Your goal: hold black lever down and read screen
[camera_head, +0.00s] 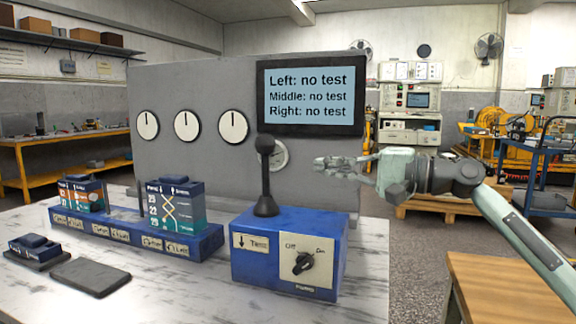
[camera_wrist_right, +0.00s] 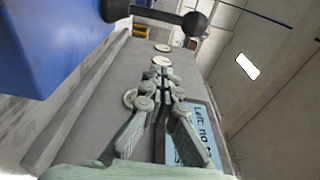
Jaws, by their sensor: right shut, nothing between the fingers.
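The black lever (camera_head: 266,180) stands upright on the blue control box (camera_head: 270,228), its ball knob on top. In the right wrist view the lever (camera_wrist_right: 158,14) shows at the top beside the blue box (camera_wrist_right: 50,40). The screen (camera_head: 310,95) on the grey panel reads "Left: no test, Middle: no test, Right: no test"; part of it (camera_wrist_right: 203,122) shows in the right wrist view. My right gripper (camera_head: 322,163) is shut and empty, to the right of the lever and apart from it. It also shows in the right wrist view (camera_wrist_right: 164,75). My left gripper is out of view.
The power knob (camera_head: 303,263) is on the box front, with Off and On labels. A blue rack (camera_head: 135,235) with two valve blocks stands left. Several dials (camera_head: 187,126) sit on the grey panel (camera_head: 200,90). A wooden table (camera_head: 510,290) stands at right.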

